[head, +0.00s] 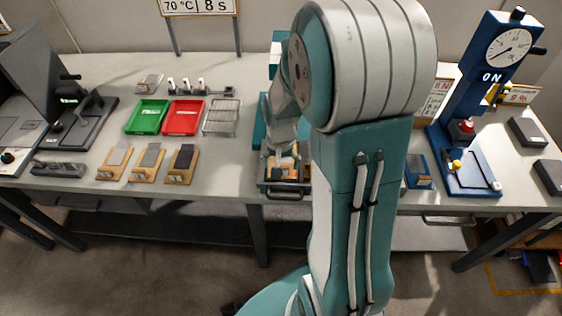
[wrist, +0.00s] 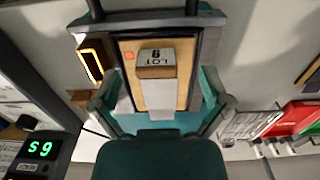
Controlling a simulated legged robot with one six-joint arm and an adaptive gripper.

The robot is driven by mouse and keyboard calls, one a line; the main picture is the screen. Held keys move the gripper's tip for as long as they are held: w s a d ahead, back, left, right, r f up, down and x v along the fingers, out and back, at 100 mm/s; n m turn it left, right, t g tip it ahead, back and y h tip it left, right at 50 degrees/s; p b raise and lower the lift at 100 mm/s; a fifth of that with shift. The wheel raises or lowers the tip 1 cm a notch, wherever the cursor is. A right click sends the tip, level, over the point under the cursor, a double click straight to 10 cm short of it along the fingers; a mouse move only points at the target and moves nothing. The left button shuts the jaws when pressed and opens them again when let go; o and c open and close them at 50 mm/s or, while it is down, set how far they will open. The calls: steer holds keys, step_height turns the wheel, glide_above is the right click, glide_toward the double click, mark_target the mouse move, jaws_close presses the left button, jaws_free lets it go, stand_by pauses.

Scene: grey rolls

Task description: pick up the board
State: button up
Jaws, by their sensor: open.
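A tan wooden board (wrist: 126,72) lies in the dark-edged tray of a teal machine, below my gripper in the wrist view. It carries a block marked LOT 9 (wrist: 155,57) and a pale strip (wrist: 160,95). My gripper (wrist: 156,92) is open, with one finger on each side of the board; I cannot tell whether they touch it. In the head view my gripper (head: 281,150) is over the tray (head: 287,187), and my arm hides much of the machine. Several similar boards lie left on the table, such as one with a dark strip (head: 183,164).
A green tray (head: 147,117), a red tray (head: 183,117) and a wire rack (head: 222,117) stand left of the machine. A blue press with a dial (head: 470,130) stands at the right. The table front (head: 225,180) left of the machine is clear.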

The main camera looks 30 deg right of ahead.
steer(key=shift+d+f, duration=0.4)
steer(key=shift+f, duration=0.45)
steer(key=shift+a, duration=0.35)
steer(key=c, duration=1.2)
steer(key=shift+c, duration=0.2)
steer(key=shift+d+r, duration=0.15)
